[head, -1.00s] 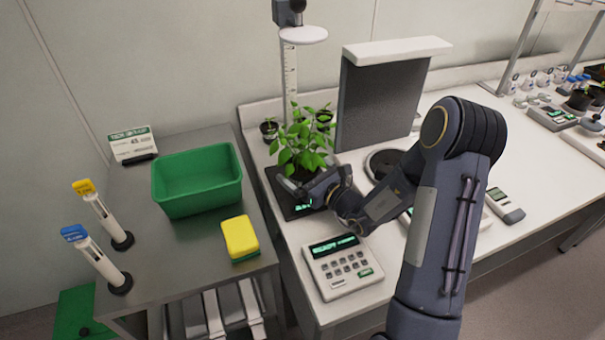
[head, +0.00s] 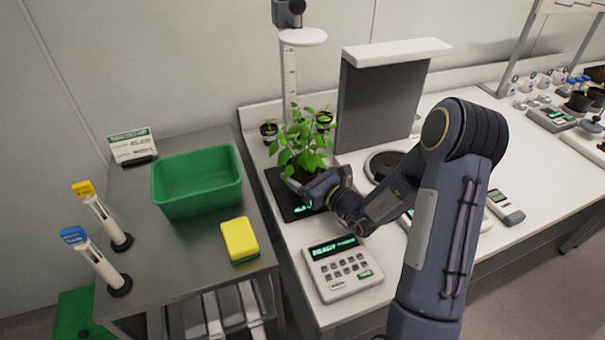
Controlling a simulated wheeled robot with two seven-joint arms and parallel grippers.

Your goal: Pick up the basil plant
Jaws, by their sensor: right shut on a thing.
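The basil plant (head: 303,148) is a bushy green plant on a black scale-like plate (head: 284,204) at the left end of the white bench. Its leaves show, while its pot is largely hidden behind my right gripper. My right gripper (head: 304,186) reaches in from the right, low at the front of the plant, and is shut on the basil plant. I cannot tell whether the plant is raised off the plate. My left gripper is not in view.
A keypad device (head: 343,268) stands in front of the plate. A grey panel with a white top (head: 380,100) is behind on the right. A ruled post (head: 290,75) and small pots (head: 269,131) stand behind the plant. A green bin (head: 197,180) and yellow sponge (head: 240,239) are on the left metal table.

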